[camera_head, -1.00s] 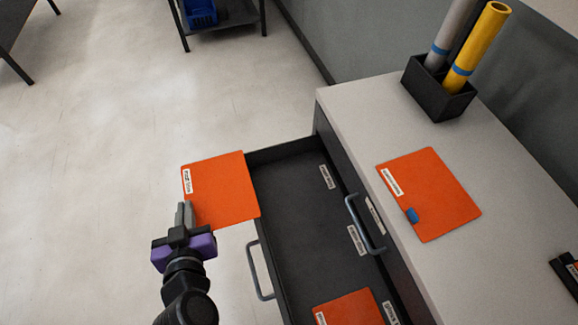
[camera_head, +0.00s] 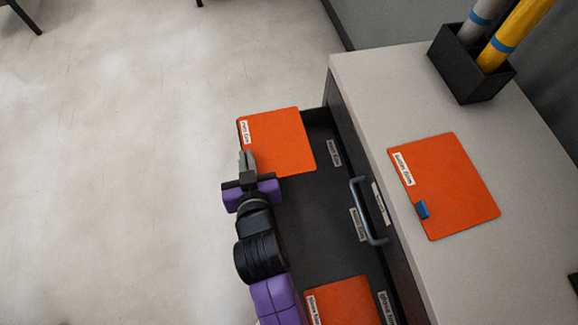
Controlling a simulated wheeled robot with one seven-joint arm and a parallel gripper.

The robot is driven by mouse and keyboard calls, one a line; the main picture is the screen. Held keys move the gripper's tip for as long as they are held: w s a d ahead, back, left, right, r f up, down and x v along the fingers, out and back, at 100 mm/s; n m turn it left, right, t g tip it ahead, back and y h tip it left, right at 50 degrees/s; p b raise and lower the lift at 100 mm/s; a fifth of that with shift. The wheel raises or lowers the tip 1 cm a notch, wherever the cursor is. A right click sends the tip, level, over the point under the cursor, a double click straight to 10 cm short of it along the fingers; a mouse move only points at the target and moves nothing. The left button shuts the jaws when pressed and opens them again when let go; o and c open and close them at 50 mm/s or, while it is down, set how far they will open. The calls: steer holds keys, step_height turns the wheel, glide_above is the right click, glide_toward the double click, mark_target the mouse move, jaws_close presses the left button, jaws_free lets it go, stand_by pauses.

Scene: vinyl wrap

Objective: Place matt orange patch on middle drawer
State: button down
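An orange patch (camera_head: 283,142) with a small white label on its left edge is in my gripper (camera_head: 248,162). The label seems to read matt film, but it is small. My gripper is shut on the patch's near left edge. The patch appears over the far end of the open dark drawer (camera_head: 315,215), close to a label (camera_head: 334,153) on the drawer floor. I cannot tell whether it touches the drawer. Another orange patch (camera_head: 342,302), labelled gloss film, lies at the drawer's near end. The drawer's middle section, beside a second label (camera_head: 357,225), is bare.
On the pale cabinet top (camera_head: 375,90) lies a third orange patch (camera_head: 452,190) with a blue piece (camera_head: 422,209) on its edge. A black holder (camera_head: 468,72) with grey and yellow rolls stands behind. A drawer handle (camera_head: 368,212) juts over the open drawer. Floor at left is clear.

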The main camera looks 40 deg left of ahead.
glide_toward(282, 138)
steer(key=x, duration=0.4)
steer(key=shift+a, duration=0.1)
step_height(282, 138, down, 7)
steer(key=shift+s+a+r, duration=0.1)
steer(key=shift+a, duration=0.05)
step_height(282, 138, down, 4)
steer(key=shift+f+b, duration=0.1)
steer(key=shift+b, duration=0.5)
steer(key=shift+w+d+f, duration=0.15)
steer(key=shift+w+d, duration=0.05)
steer(key=shift+w, duration=0.1)
steer(key=shift+f+b, duration=0.4)
steer(key=shift+b, duration=0.05)
steer(key=shift+f, duration=0.25)
